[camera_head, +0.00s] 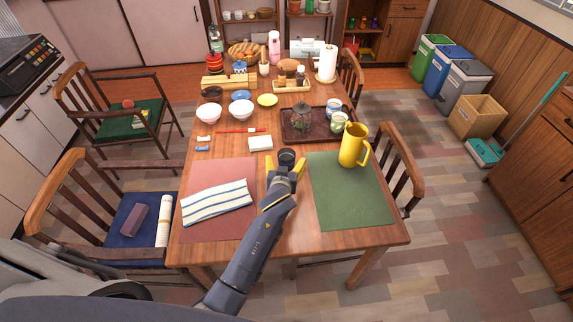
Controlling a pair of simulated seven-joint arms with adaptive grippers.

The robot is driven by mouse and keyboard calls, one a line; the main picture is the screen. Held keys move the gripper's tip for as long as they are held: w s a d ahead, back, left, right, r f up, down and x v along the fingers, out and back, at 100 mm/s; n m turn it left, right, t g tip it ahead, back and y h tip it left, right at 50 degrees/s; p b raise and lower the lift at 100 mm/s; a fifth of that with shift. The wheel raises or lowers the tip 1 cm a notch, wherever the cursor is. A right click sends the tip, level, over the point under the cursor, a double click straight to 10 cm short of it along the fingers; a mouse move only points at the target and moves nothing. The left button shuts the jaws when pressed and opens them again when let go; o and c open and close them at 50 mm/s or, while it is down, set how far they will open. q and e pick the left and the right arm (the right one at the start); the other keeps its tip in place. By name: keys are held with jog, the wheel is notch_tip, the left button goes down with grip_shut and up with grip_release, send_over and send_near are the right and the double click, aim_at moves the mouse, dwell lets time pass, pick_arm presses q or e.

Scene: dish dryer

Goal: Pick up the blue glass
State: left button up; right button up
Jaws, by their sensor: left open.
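My left gripper (285,168) is over the near middle of the wooden table, between the two placemats, with its yellow fingers apart. I see nothing held in it, though its arm partly hides the space below. A small bluish cup (334,105) stands at the right end of the dark tray (291,137), beyond and to the right of the gripper. A blue mug (240,67) stands farther back on the left. I cannot tell for sure which of these is the blue glass. My right gripper is not in view.
A yellow pitcher (352,146) stands on the green placemat (348,205), right of my gripper. A pale green cup (338,122) and a glass jar (302,117) crowd the bluish cup. A white box (260,143) lies left of the tray. The green placemat's near part is clear.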

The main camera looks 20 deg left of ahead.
aim_at(286, 157)
pick_arm(q)
jog(key=shift+x, duration=2.65)
jog(key=shift+a, duration=0.1)
jog(key=shift+c, duration=0.4)
jog(key=c, duration=1.3)
